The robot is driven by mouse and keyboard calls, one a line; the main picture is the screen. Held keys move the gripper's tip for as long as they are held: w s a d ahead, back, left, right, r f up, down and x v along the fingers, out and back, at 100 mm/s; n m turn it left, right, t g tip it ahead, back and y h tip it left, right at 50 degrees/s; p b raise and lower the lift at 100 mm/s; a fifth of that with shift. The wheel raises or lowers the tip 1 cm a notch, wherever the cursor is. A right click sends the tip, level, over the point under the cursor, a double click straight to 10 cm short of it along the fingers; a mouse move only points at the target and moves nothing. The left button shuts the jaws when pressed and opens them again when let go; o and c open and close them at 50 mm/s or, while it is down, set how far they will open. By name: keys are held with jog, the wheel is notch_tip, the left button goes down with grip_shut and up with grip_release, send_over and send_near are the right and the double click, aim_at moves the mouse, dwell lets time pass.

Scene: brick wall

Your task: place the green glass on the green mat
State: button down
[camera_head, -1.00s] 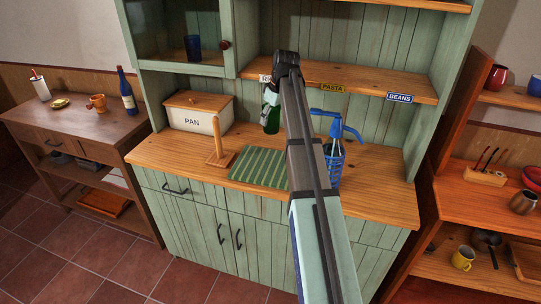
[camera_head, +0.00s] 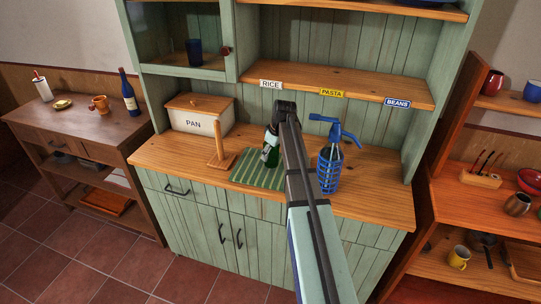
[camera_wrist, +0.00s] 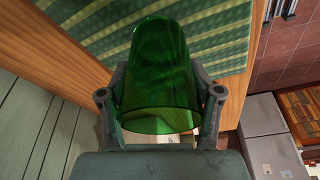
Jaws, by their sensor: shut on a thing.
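My gripper (camera_wrist: 158,92) is shut on the green glass (camera_wrist: 158,62), with one finger on each side of it in the wrist view. The glass is see-through dark green. In the head view the glass (camera_head: 271,148) is over the right part of the green mat (camera_head: 248,174), partly hidden by my arm. The mat is striped and lies on the wooden counter; it also shows behind the glass in the wrist view (camera_wrist: 225,62). I cannot tell whether the glass touches the mat.
A wooden stand (camera_head: 219,155) is just left of the mat. A PAN box (camera_head: 200,118) is at the back left. A shelf (camera_head: 345,83) with labels overhangs the counter's back.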

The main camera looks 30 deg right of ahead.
jog(key=shift+f, duration=0.85)
jog(key=shift+f, duration=0.1)
jog(key=shift+c, duration=0.9)
grip_release()
jog(key=b+v, duration=0.3)
jog(key=v, duration=0.9)
